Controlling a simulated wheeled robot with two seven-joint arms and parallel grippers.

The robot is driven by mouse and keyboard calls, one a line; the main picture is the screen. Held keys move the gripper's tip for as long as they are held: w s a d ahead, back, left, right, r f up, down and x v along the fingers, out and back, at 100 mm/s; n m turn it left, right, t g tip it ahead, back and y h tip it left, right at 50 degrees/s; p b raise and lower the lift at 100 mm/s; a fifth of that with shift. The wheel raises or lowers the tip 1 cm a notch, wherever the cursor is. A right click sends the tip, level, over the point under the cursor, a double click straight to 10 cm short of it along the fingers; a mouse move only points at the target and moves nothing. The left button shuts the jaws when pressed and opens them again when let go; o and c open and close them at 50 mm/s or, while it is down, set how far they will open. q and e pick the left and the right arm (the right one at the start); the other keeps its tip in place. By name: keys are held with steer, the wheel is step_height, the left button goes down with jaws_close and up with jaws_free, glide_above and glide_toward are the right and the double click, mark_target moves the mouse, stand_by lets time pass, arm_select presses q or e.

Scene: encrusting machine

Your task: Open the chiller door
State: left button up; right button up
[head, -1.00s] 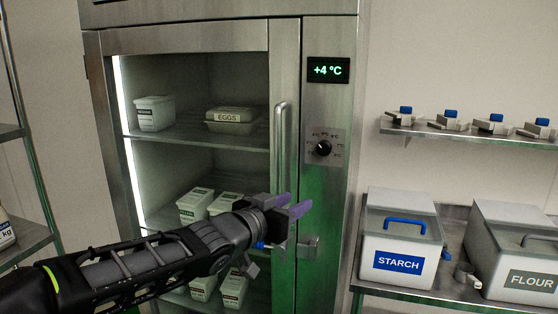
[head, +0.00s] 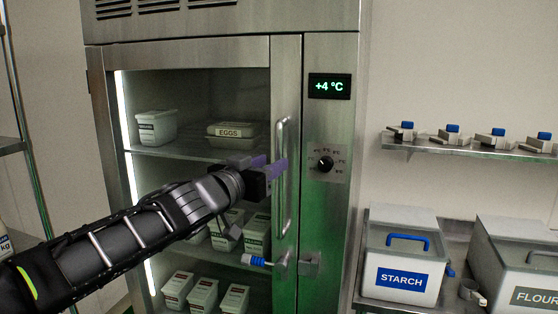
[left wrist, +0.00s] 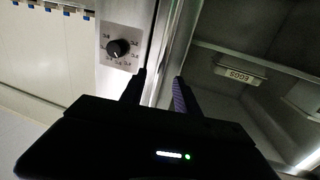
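The chiller (head: 330,220) is a steel cabinet with a glass door (head: 200,52), which is closed. The vertical bar handle (head: 281,215) is on the door's right side. My left gripper (head: 272,168) is at the handle's upper half, its purple-padded fingers pointing right. In the left wrist view its two fingers (left wrist: 160,84) stand apart, with steel of the chiller front beyond them. I cannot tell whether the handle lies between them. A latch (head: 283,264) with a blue and white grip sits below the handle. My right gripper is not in view.
Behind the glass are shelves with white tubs and an egg carton (head: 233,130). A dial (head: 325,164) and a +4 °C display (head: 330,86) are right of the door. Starch (head: 403,250) and flour (head: 520,265) bins stand on a bench at right. A rack is at far left.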

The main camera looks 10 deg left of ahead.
arm_select(q)
steer(key=shift+x, duration=2.4)
steer(key=shift+c, duration=0.4)
jaws_close()
